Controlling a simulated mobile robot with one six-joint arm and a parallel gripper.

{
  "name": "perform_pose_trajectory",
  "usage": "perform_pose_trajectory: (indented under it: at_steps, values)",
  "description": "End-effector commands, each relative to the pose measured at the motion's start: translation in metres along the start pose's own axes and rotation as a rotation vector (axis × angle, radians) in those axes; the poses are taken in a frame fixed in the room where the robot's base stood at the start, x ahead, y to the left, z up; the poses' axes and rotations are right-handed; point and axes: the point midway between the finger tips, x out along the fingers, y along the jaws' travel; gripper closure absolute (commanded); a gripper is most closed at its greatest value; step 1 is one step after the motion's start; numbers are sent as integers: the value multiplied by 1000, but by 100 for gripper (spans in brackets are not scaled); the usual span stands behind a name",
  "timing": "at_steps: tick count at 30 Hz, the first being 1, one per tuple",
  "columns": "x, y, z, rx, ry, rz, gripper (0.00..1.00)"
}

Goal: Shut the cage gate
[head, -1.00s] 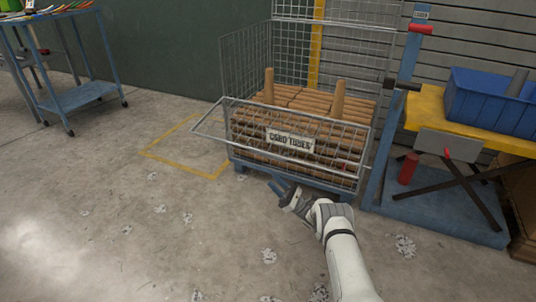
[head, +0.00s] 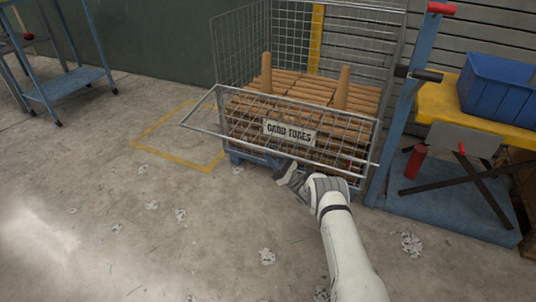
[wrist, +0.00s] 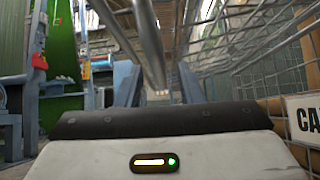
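The cage gate (head: 235,134) is a mesh panel in a metal tube frame at the cage's front, with a "CARD TUBES" sign (head: 288,132). Its frame juts outward from the cage, most clearly at the left. The cage (head: 240,55) holds stacked brown tubes, two of them upright. My gripper (head: 286,174) is low in front of the gate, just below the sign. In the wrist view its two fingers (wrist: 158,85) are apart. A metal bar (wrist: 149,40) runs down the picture between them; I cannot tell if they touch it. Mesh and part of the sign (wrist: 305,118) are close at right.
A blue post (head: 395,125) with a red top stands right of the cage. Beside it is a yellow table (head: 445,105) with a blue bin (head: 497,88). A blue cart (head: 68,82) is at far left. The concrete floor left and front is mostly clear, with small debris.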

Motion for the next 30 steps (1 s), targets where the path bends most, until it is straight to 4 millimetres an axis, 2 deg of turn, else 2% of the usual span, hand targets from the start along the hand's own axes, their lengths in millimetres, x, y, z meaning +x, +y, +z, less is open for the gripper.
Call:
perform_pose_trajectory:
  at_steps: [3,6,14,27,30]
  values:
    - [15,2,-3,3,0,3,66]
    - [20,2,-3,4,1,4,66]
    - [23,3,-3,6,1,4,66]
    - [23,4,-4,7,1,6,100]
    - [23,4,-4,7,1,7,100]
